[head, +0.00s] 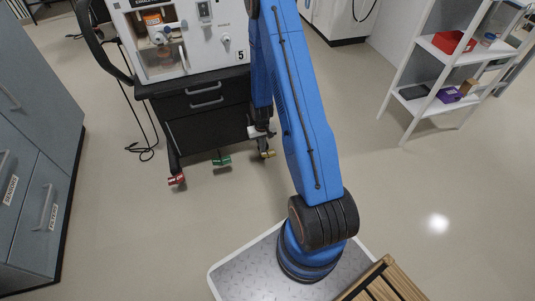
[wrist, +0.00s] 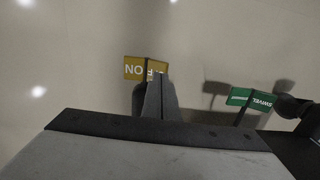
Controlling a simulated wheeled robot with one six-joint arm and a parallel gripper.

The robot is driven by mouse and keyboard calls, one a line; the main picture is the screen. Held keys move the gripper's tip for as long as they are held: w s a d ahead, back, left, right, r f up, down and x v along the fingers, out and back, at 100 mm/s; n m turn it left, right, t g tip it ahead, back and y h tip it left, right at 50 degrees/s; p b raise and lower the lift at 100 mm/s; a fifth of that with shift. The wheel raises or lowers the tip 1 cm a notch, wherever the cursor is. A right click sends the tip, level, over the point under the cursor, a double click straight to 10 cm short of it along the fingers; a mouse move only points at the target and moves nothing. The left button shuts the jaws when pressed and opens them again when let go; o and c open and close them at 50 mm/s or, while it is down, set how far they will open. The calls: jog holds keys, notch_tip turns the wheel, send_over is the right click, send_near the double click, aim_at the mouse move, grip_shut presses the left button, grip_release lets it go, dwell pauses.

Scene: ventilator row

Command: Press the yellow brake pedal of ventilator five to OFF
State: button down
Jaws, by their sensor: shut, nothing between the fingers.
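Ventilator five (head: 190,50), a white unit marked 5 on a dark drawer cart, stands at the upper left in the head view. Its yellow brake pedal (head: 268,154) is low by the cart's right front corner. In the wrist view the yellow pedal (wrist: 133,69) shows upside-down ON lettering on its left part. My shut, empty gripper (wrist: 157,84) covers much of the lettering on its right part. In the head view my gripper (head: 262,133) points down just above the pedal. I cannot tell whether the fingertips touch it. The pedal's tilt is unclear.
A green pedal marked SWIVEL (wrist: 252,98) is to the right in the wrist view; it also shows in the head view (head: 221,160). A red pedal (head: 176,180) is farther left. Grey cabinets (head: 40,130) stand left, a white shelf (head: 450,100) right. Open floor lies between.

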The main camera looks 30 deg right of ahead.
jog(key=shift+f, duration=1.35)
jog(key=shift+r, duration=3.55)
jog(key=shift+r, duration=0.15)
jog(key=s+a+r+n+t, duration=0.1)
jog(key=s+a+r, duration=0.15)
jog(key=r, duration=0.85)
jog(key=s+a+r, duration=0.1)
jog(key=a+r, duration=0.2)
jog(key=r, duration=0.7)
jog(key=s+a+r+n+t, duration=0.1)
jog(key=s+a+r, duration=0.15)
jog(key=r, duration=0.85)
jog(key=s+a+r+t, duration=0.1)
jog(key=s+a+r, duration=0.1)
jog(key=s+r, duration=0.3)
jog(key=s+a+r+t, duration=0.1)
jog(key=s+a+r, duration=0.2)
jog(key=s+r, duration=0.3)
jog(key=s+a+r+n, duration=0.1)
jog(key=s+r, duration=0.4)
jog(key=s, duration=0.7)
jog(key=shift+s+a+r+t, duration=0.3)
jog(key=shift+s+a+t, duration=0.1)
jog(key=shift+a, duration=0.5)
